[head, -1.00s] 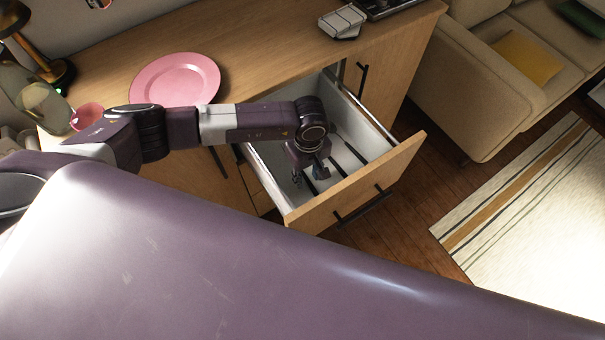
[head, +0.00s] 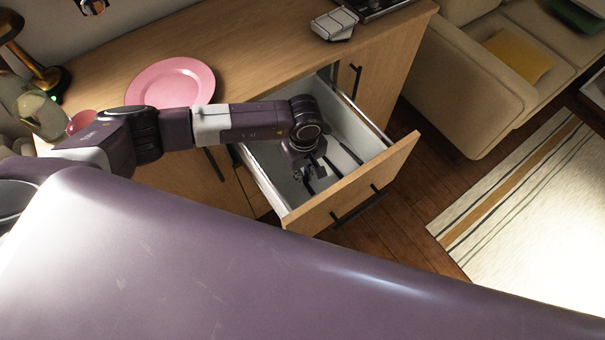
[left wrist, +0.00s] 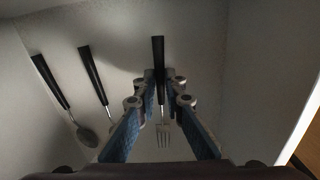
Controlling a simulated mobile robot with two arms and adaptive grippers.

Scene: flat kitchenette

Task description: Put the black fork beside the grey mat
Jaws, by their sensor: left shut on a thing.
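The black fork (left wrist: 158,52) has a dark handle and metal tines and lies in the open drawer (head: 330,206). In the left wrist view its handle passes between the fingertips of my left gripper (left wrist: 160,78), which is shut on it. The tines point back toward the wrist. In the head view my left gripper (head: 308,170) reaches down into the drawer, and its wrist hides part of the cutlery. My right gripper is not in view. I see no grey mat in these frames.
Left of the fork lie a dark-handled spoon (left wrist: 50,80) and another dark-handled utensil (left wrist: 93,74), its end partly hidden. Drawer walls surround the gripper. The wooden counter (head: 250,50) holds a pink plate (head: 171,82), a pink cup (head: 82,122) and a lamp (head: 40,75).

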